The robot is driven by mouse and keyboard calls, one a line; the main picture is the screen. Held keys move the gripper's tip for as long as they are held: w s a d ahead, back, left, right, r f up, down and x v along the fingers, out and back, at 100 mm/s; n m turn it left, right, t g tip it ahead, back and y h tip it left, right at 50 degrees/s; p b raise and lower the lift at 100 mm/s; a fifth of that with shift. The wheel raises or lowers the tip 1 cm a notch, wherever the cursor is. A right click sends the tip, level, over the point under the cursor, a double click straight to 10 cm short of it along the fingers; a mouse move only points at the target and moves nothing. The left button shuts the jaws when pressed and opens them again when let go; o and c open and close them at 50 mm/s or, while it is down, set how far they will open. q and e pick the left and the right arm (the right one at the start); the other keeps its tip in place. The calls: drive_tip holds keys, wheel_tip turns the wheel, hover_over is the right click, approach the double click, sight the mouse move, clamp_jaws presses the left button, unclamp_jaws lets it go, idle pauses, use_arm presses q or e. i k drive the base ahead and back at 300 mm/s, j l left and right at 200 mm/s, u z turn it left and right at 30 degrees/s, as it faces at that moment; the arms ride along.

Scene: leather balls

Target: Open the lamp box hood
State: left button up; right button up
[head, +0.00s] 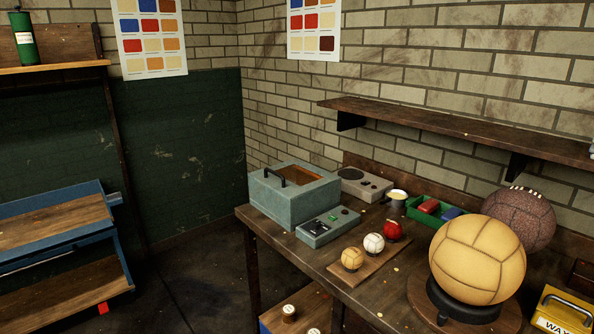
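The lamp box (262,200) is a grey-teal metal box at the left end of the wooden workbench, near the wall corner. Its hood (322,185) looks closed, with a brown window in the top. A dark handle (275,175) stands at the hood's upper left part. A low control panel (312,232) with a green light sits in front of the box. Neither of my grippers is in view.
The workbench (372,292) holds several small balls on a board, a yellow ball (478,258) on a black stand, a brown ball (522,215), a hotplate-like device (362,184) and a green tray (412,212). A wall shelf (450,125) overhangs the bench.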

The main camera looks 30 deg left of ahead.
sight(295, 191)
drive_tip(key=i+j+z, duration=0.1)
drive_tip(key=j+z, duration=0.4)
drive_tip(key=j, duration=3.25)
drive_tip(key=z, duration=0.05)
